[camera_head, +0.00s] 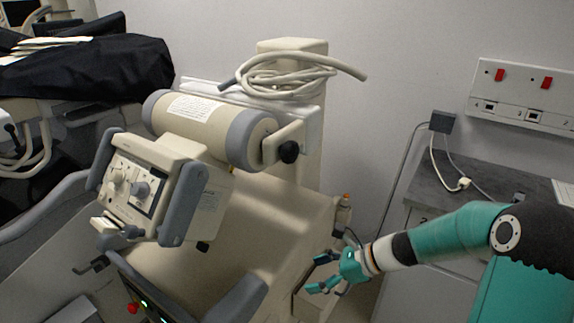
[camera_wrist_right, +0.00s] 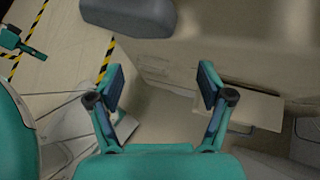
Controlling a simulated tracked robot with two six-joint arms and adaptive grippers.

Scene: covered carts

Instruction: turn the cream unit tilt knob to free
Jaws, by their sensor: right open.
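The cream unit (camera_head: 232,205) stands left of centre in the head view, with a cream and grey cylinder (camera_head: 210,125) at its top. A black round knob (camera_head: 289,151) sits on a bracket at the cylinder's right end. The boxed head below carries a panel with a pale dial (camera_head: 117,175) and a grey dial (camera_head: 141,189). I cannot read which setting any knob is at. My right gripper (camera_head: 322,274) is open and empty, low beside the unit's right side, below and apart from the black knob. Its spread fingers show in the right wrist view (camera_wrist_right: 161,82). A small teal part at that view's upper left may be my left gripper.
A coiled pale cable (camera_head: 275,78) lies on the unit's column top. A grey-topped cabinet (camera_head: 450,185) stands at right under a wall socket panel (camera_head: 525,95). A black-covered cart (camera_head: 90,72) is at upper left. Yellow-black floor tape (camera_wrist_right: 105,60) shows in the wrist view.

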